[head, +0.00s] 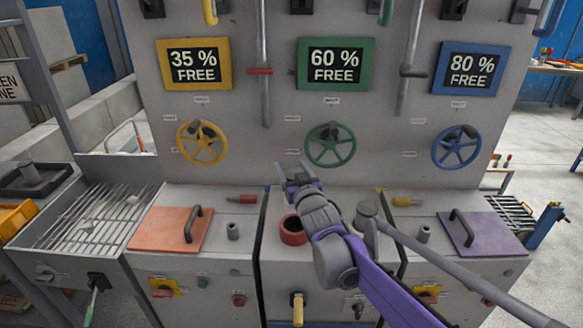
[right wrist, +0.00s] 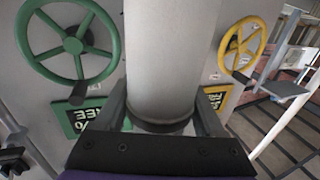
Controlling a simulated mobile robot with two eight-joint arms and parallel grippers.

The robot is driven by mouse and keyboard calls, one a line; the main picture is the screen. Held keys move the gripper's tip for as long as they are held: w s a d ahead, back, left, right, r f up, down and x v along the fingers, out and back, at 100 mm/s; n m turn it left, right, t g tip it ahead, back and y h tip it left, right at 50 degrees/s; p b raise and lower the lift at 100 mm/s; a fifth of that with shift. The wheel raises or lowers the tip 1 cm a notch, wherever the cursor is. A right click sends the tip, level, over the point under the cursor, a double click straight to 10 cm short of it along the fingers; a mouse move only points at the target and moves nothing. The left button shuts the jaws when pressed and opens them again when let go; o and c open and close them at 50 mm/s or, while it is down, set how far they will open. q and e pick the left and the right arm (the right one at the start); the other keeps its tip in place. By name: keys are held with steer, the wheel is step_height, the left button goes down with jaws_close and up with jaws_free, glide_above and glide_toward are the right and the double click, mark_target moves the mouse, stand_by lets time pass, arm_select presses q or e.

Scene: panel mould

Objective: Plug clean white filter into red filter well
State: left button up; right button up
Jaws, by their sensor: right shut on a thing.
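The red filter well (head: 293,231) is a red ring with a dark opening, set in the middle console top. My right gripper (head: 295,172) is just above and behind the well in the head view, in front of the panel. In the right wrist view my right gripper (right wrist: 163,112) is shut on a pale grey-white cylinder, the white filter (right wrist: 172,55), with a dark band at the fingers. In the head view I cannot clearly make out the filter; the gripper and wrist hide that area. The left gripper is not in view.
An orange hatch lid (head: 165,230) lies left of the well and a purple lid (head: 480,236) lies right. A metal grille tray (head: 75,235) with small pale objects is at far left. Yellow (head: 202,143), green (head: 331,145) and blue (head: 456,147) handwheels project from the panel.

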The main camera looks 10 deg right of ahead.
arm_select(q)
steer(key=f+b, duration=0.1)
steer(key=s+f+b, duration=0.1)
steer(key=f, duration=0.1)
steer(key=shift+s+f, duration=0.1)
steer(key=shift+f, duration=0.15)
arm_select(e)
step_height(320, 180, down, 5)
steer(key=shift+s+f, duration=0.1)
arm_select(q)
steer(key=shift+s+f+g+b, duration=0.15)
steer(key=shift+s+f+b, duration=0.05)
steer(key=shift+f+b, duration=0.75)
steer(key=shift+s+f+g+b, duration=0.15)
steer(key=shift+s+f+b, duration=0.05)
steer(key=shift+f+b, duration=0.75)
arm_select(e)
steer(key=shift+f, duration=2.8)
steer(key=o, duration=1.5)
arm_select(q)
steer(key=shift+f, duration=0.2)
arm_select(e)
steer(key=s, duration=1)
steer(key=shift+s+d, duration=0.15)
steer(key=shift+s, duration=0.25)
